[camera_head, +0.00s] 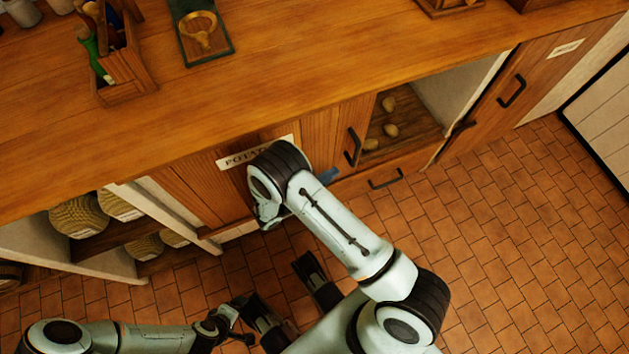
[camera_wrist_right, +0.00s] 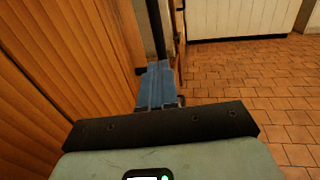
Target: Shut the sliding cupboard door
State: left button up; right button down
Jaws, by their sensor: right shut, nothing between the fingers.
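The sliding cupboard door (camera_head: 318,136) is slatted wood with a black bar handle (camera_head: 353,147) near its right edge. Right of it the cupboard gapes, with several potatoes (camera_head: 390,130) inside. My right gripper (camera_head: 329,175) is shut and empty, its blue fingertips low in front of the door, just left of the handle. In the right wrist view the shut blue fingers (camera_wrist_right: 155,85) point along the slatted door (camera_wrist_right: 75,60) towards a black upright bar (camera_wrist_right: 156,30); contact is unclear. My left gripper (camera_head: 235,322) is low at the left, away from the door; its jaws are unclear.
A label (camera_head: 255,152) is partly hidden by my right arm. A drawer with a black handle (camera_head: 386,179) is below the opening. Another handled door (camera_head: 512,91) stands at the right. Open shelves with baskets (camera_head: 80,215) are at the left. The tiled floor (camera_head: 510,220) is clear at right.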

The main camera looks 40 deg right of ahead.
pick_arm(q)
jog(key=shift+w+a+f, duration=0.15)
jog(key=shift+w, duration=0.1)
pick_arm(e)
jog(key=d, duration=0.4)
jog(key=shift+s+d, duration=0.2)
jog(key=shift+d, duration=0.2)
jog(key=shift+d, duration=0.1)
